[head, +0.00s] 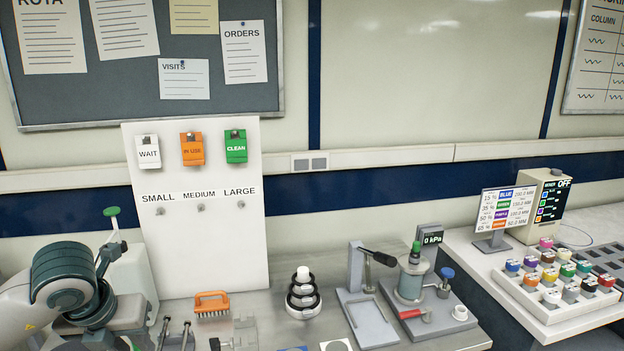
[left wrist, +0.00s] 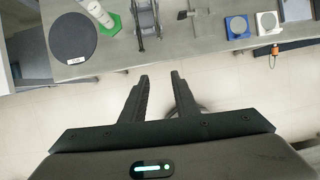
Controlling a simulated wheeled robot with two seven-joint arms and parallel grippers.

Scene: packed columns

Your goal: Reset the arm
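My left arm (head: 66,278) comes in at the lower left of the head view, in front of the bench. Its gripper cannot be made out there. In the left wrist view my left gripper (left wrist: 160,76) has its two fingers apart with nothing between them. The fingertips point toward the bench's edge, over pale floor tiles. My right arm and right gripper show in neither view.
The bench (head: 255,308) holds an orange brush (head: 211,303), a ringed stand (head: 303,293), a lever press (head: 368,300) and a pressure vessel (head: 411,278). A white board (head: 200,235) with hanging tags stands behind. A tray (head: 568,312) of coloured-capped bottles is at right.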

